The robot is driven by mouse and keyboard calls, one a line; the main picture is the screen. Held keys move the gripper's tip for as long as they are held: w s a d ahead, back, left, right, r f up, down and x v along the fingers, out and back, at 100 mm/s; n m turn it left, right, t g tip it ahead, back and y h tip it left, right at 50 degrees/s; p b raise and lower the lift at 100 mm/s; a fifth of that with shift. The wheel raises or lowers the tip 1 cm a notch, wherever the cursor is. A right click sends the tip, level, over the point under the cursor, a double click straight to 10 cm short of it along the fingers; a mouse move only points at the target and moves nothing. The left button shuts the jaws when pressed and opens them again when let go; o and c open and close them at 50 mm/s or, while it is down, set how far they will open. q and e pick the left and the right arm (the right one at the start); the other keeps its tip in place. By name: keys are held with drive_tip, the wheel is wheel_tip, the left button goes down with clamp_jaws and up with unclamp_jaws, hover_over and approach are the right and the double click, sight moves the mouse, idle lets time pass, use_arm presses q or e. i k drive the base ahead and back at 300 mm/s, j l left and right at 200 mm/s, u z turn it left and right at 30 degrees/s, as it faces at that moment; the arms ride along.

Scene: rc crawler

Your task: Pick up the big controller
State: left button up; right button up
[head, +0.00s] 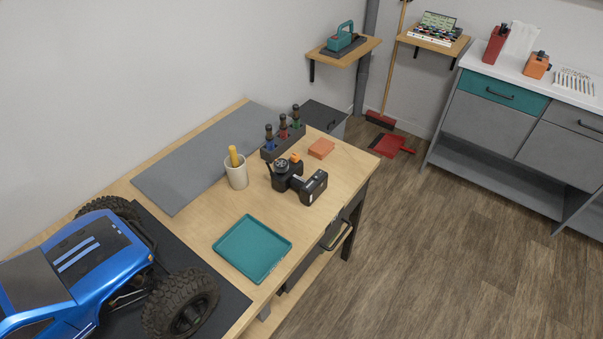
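The big controller (297,182) is black, with a round wheel or dial on its left part and an orange detail at the top. It lies on the wooden workbench (202,220), toward the bench's right end. It sits between the cup and the bench's front edge, apart from the teal tray. Neither of my grippers shows in the head view.
A teal tray (252,248), a cup with a yellow-handled tool (236,174), a rack of bottles (283,142) and an orange block (321,148) surround the controller. A blue RC crawler (85,262) fills the bench's near left. Wooden floor (420,250) is clear at right.

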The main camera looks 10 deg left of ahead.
sight(310, 190)
drive_tip(key=i+l+u, duration=0.15)
drive_tip(key=u, duration=1.5)
drive_tip(key=l+u, duration=0.3)
drive_tip(key=l, duration=0.2)
drive_tip(key=l+u, duration=0.3)
drive_tip(key=l, duration=0.2)
drive_tip(key=l+u, duration=0.35)
drive_tip(key=k+l+u, duration=0.3)
drive_tip(key=l, duration=0.25)
drive_tip(key=l+u, duration=0.3)
drive_tip(key=l, duration=0.15)
drive_tip(key=k, duration=0.05)
